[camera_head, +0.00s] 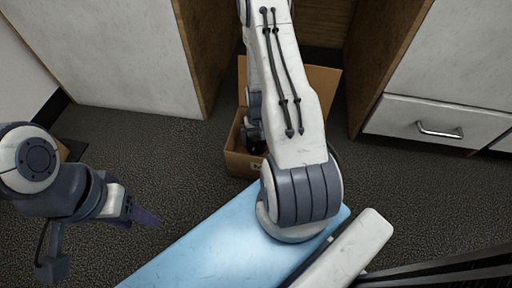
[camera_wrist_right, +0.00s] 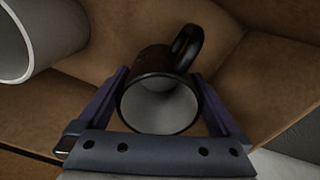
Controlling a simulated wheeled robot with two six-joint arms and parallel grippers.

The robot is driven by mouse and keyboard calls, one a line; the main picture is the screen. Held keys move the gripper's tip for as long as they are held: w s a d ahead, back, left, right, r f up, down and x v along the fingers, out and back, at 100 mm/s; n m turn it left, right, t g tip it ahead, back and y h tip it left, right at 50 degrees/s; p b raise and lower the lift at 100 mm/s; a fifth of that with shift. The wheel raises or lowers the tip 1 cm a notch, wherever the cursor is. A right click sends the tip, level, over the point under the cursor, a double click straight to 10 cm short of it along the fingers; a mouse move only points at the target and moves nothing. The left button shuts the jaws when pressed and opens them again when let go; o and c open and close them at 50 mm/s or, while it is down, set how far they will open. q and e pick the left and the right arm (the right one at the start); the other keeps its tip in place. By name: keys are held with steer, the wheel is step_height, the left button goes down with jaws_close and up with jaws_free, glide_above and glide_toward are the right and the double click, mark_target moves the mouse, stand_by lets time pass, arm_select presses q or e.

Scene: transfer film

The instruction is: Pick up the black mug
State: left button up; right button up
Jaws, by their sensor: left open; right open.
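The black mug (camera_wrist_right: 153,88) shows in the right wrist view, inside a cardboard box, with its pale inside facing the camera and its handle at the upper right. My right gripper (camera_wrist_right: 160,90) is open, with one finger on each side of the mug; I cannot tell whether they touch it. In the head view my right arm reaches down into the cardboard box (camera_head: 241,163) and hides most of its inside. A small dark part of the mug (camera_head: 257,147) shows there. My left gripper (camera_head: 143,214) is open and empty above the floor at the left.
A white cylindrical object (camera_wrist_right: 38,38) lies in the box at the upper left of the right wrist view. White cabinets with wooden sides flank the box, and a drawer with a metal handle (camera_head: 440,131) is at the right. Dark carpet (camera_head: 150,150) is clear at the left.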

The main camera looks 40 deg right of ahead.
steer(key=shift+f, duration=0.15)
steer(key=c, duration=1.4)
